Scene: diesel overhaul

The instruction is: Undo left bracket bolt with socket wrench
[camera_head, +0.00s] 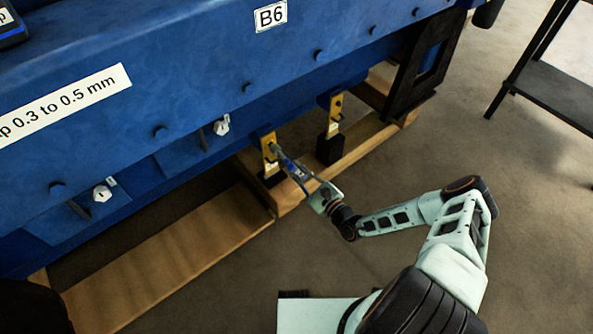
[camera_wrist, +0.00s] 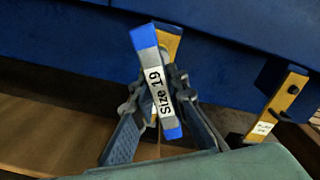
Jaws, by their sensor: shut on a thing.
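My gripper (camera_head: 312,192) is shut on the socket wrench (camera_wrist: 158,85), which has blue ends and a white "Size 19" label. In the head view the wrench (camera_head: 293,169) reaches from my gripper up to the left yellow bracket (camera_head: 268,144). Its far end is at or very near the bracket's face; I cannot tell whether it sits on the bolt. The left bracket (camera_wrist: 172,40) is largely behind the wrench in the wrist view, and its bolt is hidden. The right yellow bracket (camera_head: 334,114) stands apart; it also shows in the wrist view (camera_wrist: 289,92).
The blue engine block (camera_head: 200,75) rises behind the brackets, with a "B6" label (camera_head: 270,15). Wooden beams (camera_head: 170,260) lie below it. A black frame (camera_head: 425,65) stands at the right end. A dark shelf (camera_head: 560,95) is at far right. The floor (camera_head: 480,140) between is clear.

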